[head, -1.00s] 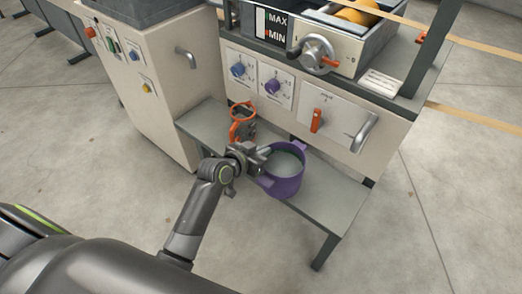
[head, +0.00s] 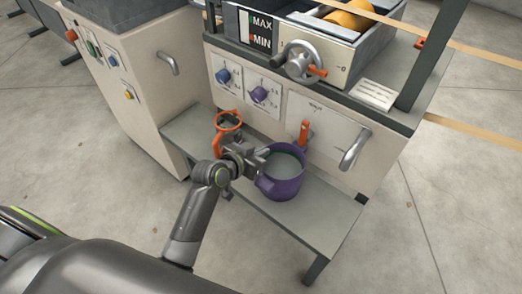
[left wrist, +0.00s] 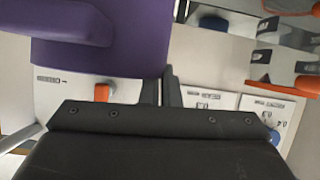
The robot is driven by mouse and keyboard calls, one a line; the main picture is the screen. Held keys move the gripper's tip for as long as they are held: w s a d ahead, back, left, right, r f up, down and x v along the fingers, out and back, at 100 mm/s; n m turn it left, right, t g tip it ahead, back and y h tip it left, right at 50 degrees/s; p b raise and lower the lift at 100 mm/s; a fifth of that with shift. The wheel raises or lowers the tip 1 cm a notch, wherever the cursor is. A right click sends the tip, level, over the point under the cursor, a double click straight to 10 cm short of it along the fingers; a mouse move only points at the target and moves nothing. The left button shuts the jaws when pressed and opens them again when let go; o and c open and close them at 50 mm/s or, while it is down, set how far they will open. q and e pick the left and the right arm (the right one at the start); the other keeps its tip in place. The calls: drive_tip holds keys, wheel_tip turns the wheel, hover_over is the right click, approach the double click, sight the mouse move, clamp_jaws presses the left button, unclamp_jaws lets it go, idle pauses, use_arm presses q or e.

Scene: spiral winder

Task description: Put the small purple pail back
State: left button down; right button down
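The small purple pail (head: 283,188) is in the middle of the head view, over the grey shelf on the machine's front. It looks upright, with something pale grey inside. I cannot tell whether its bottom touches the shelf. My left gripper (head: 264,155) is at the pail's left side and appears shut on it near the rim; the fingertips are partly hidden. In the left wrist view the purple wall of the pail (left wrist: 130,50) fills the upper left, beside the fingers. My right gripper is not in view.
The shelf (head: 325,210) has free room right of the pail. An orange ring-topped item (head: 228,121) stands behind my left gripper. Behind the pail are an orange valve lever (head: 304,132) and a grey bar handle (head: 354,150).

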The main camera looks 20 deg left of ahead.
use_arm(q)
drive_tip(key=shift+r, duration=0.2)
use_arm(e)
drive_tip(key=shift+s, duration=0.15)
use_arm(q)
drive_tip(key=c, duration=2.1)
unclamp_jaws()
drive_tip(key=shift+f, duration=0.25)
drive_tip(key=o, duration=0.4)
